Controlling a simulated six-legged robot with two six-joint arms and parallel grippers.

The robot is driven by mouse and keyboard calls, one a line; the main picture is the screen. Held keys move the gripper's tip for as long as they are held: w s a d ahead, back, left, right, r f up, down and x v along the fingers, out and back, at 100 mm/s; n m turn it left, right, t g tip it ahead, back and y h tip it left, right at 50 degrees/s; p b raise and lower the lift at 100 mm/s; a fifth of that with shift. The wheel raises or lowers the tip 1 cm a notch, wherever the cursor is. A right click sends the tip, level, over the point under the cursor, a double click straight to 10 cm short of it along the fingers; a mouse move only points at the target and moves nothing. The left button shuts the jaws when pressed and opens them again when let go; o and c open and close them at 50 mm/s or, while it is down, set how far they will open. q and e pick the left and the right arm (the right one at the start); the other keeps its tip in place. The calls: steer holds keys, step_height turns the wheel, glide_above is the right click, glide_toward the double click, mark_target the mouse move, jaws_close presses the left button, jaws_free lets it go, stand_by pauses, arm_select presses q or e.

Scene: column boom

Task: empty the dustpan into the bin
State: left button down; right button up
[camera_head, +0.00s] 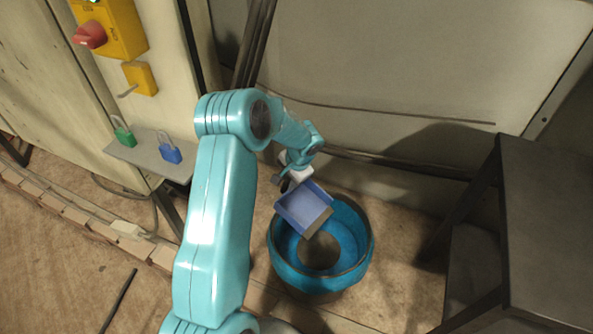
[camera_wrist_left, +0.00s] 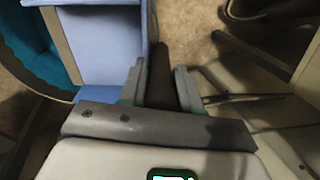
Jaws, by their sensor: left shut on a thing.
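The blue dustpan (camera_head: 303,208) is tilted over the mouth of the round teal-blue bin (camera_head: 322,286), with its tan lip lower and toward the bin's middle. I see no debris in the visible part of the pan. My left gripper (camera_head: 285,178) is above the bin's back-left rim. In the left wrist view, the gripper (camera_wrist_left: 160,88) is shut on the dustpan's dark handle (camera_wrist_left: 160,70). The pan (camera_wrist_left: 100,45) and part of the bin (camera_wrist_left: 28,50) show at the left of that view. My right gripper is in neither view.
A dark table (camera_head: 550,235) stands to the right of the bin. A pale wall panel (camera_head: 400,60) rises behind. At left, a small shelf (camera_head: 148,158) carries a green padlock (camera_head: 122,133) and a blue padlock (camera_head: 169,153). A dark rod (camera_head: 118,300) lies on the floor.

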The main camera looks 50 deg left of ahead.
arm_select(q)
steer(key=shift+s+a+f+h+p, duration=0.15)
steer(key=shift+a+f+h+p, duration=0.4)
steer(key=shift+p, duration=0.7)
steer(key=shift+s+a+f+h+p, duration=0.15)
steer(key=shift+a+f+h+p, duration=0.15)
steer(key=shift+a+h+p, duration=0.7)
steer(key=shift+f+t+p, duration=0.3)
steer(key=shift+p, duration=0.1)
steer(key=shift+f+h, duration=0.1)
steer(key=shift+h, duration=0.15)
